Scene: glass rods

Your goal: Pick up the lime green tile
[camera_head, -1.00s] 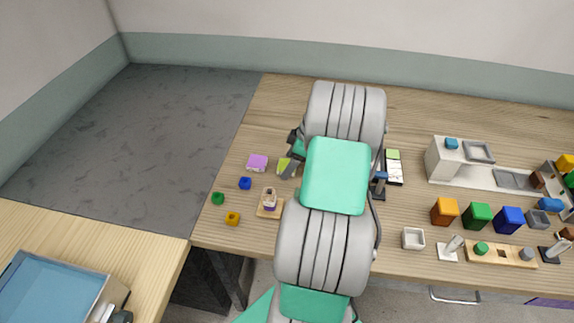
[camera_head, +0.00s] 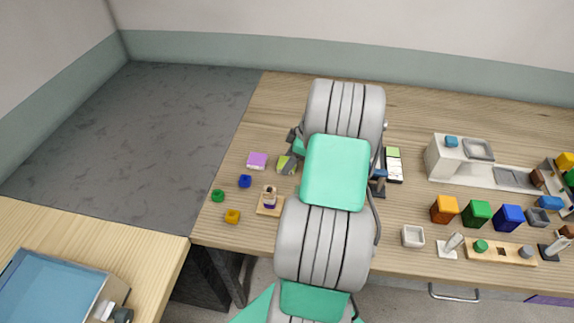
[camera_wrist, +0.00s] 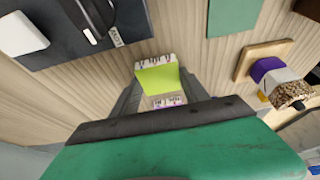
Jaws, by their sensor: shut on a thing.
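The lime green tile (camera_wrist: 157,80) sits between the two dark fingers of my gripper (camera_wrist: 160,92) in the wrist view. My gripper is shut on it, with pale ribbed pads or edges showing at the tile's far and near ends. In the head view the tile (camera_head: 284,163) shows as a small lime patch beside the gripper (camera_head: 290,160), left of my arm. My arm hides part of the gripper there. I cannot tell whether the tile is clear of the table.
A purple tile (camera_head: 257,160) lies to the left. A figure stands on a wooden base (camera_head: 262,210). Coloured bins and a white station (camera_head: 440,160) stand at right.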

